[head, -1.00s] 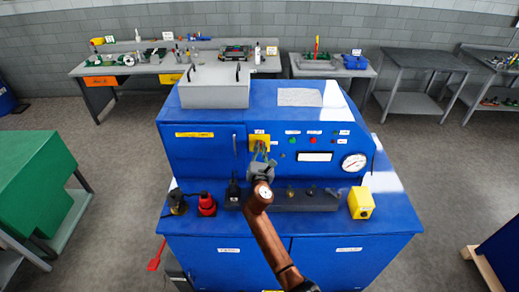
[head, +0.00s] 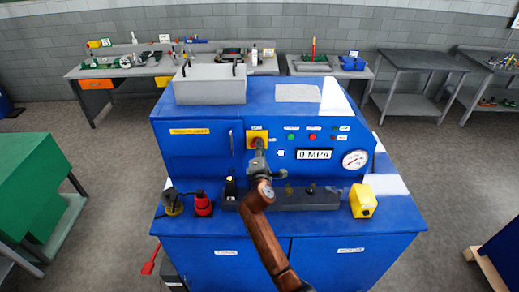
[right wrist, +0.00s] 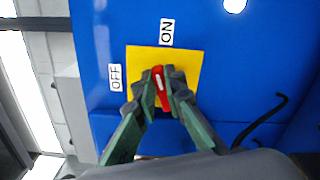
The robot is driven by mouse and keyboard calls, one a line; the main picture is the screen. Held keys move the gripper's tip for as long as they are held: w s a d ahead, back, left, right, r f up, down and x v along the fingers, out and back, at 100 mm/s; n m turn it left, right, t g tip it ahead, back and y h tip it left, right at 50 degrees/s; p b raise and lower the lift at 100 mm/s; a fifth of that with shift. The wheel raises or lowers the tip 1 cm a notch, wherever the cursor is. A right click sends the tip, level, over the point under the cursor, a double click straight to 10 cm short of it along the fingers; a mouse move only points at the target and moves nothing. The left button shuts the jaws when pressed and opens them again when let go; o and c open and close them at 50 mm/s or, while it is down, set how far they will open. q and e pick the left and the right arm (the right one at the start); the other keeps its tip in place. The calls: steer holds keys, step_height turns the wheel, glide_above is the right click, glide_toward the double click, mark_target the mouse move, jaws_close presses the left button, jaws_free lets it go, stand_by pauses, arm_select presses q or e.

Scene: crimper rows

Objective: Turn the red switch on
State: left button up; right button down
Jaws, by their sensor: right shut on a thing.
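The red switch (right wrist: 159,82) sits on a yellow plate (right wrist: 188,62) on the front of the blue machine. Its white line points mostly towards the ON label (right wrist: 167,32), leaning slightly to the OFF label (right wrist: 115,77) side. The plate also shows in the head view (head: 251,134). My right gripper (right wrist: 162,78) is shut on the red switch, one finger on each side. In the head view my right gripper (head: 259,148) covers most of the switch. My left gripper is not in view.
A gauge (head: 355,159), small green and red buttons and labels are right of the plate. Below, a ledge holds a red tool (head: 203,204), black fittings and a yellow box (head: 362,200). A grey box (head: 210,84) stands on top of the machine.

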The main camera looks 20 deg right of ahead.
steer(key=shift+f+m+b, duration=0.2)
steer(key=shift+m+b, duration=0.3)
steer(key=shift+m, duration=0.45)
steer(key=shift+f+m+b, duration=0.15)
steer(key=shift+m+b, duration=0.35)
steer(key=shift+m, duration=0.45)
steer(key=c, duration=2)
jaws_free()
steer(key=v, duration=0.7)
steer(key=shift+s+a+r, duration=0.1)
steer(key=shift+s, duration=0.15)
